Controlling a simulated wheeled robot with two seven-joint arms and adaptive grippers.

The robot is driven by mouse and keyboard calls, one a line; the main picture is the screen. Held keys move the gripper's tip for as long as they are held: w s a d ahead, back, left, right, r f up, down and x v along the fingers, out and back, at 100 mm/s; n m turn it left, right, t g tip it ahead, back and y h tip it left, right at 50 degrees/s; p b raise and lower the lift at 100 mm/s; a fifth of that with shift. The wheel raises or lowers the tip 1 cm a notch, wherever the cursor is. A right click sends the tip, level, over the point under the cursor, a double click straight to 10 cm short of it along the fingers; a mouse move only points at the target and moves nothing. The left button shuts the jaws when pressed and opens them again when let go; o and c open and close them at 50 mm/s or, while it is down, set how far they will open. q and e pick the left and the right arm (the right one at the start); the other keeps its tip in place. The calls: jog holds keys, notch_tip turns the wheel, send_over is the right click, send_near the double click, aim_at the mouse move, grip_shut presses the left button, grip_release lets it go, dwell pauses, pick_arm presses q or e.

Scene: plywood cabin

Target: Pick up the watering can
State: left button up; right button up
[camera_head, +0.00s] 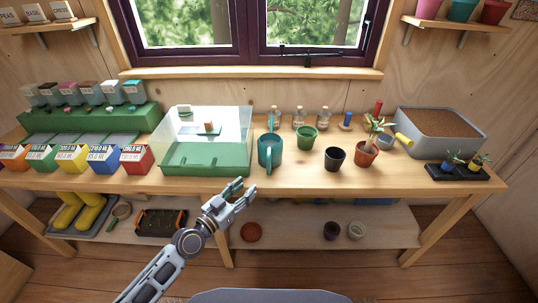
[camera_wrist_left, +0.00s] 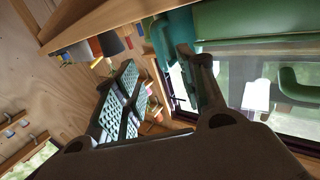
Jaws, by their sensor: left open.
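The teal watering can (camera_head: 270,153) stands upright on the workbench in the head view, just right of the clear-lidded green tray, its handle side towards me. In the left wrist view a teal shape (camera_wrist_left: 176,32), probably the can, shows near the top, partly cut off and partly behind a finger. My left gripper (camera_head: 240,193) is open and empty, in front of the bench's front edge, nearer to me and a little left of the can, not touching it. Its spread fingers (camera_wrist_left: 167,64) also show in the left wrist view. My right gripper is not in view.
The green tray with clear cover (camera_head: 206,170) stands left of the can. A green pot (camera_head: 306,138), a black pot (camera_head: 335,158) and a potted plant (camera_head: 366,154) stand to its right. Glass bottles (camera_head: 298,120) are behind. The bench's front edge (camera_head: 300,186) lies between gripper and can.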

aim_at(268, 167)
pick_arm(q)
jog(key=shift+s+d+r, duration=0.1)
jog(key=shift+s+r, duration=0.05)
jog(key=shift+r, duration=0.25)
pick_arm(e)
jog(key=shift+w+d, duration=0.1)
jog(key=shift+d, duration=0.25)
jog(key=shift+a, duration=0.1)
pick_arm(q)
jog(key=shift+p+x, duration=0.7)
jog(key=shift+x, duration=3.55)
jog(key=shift+d, duration=0.1)
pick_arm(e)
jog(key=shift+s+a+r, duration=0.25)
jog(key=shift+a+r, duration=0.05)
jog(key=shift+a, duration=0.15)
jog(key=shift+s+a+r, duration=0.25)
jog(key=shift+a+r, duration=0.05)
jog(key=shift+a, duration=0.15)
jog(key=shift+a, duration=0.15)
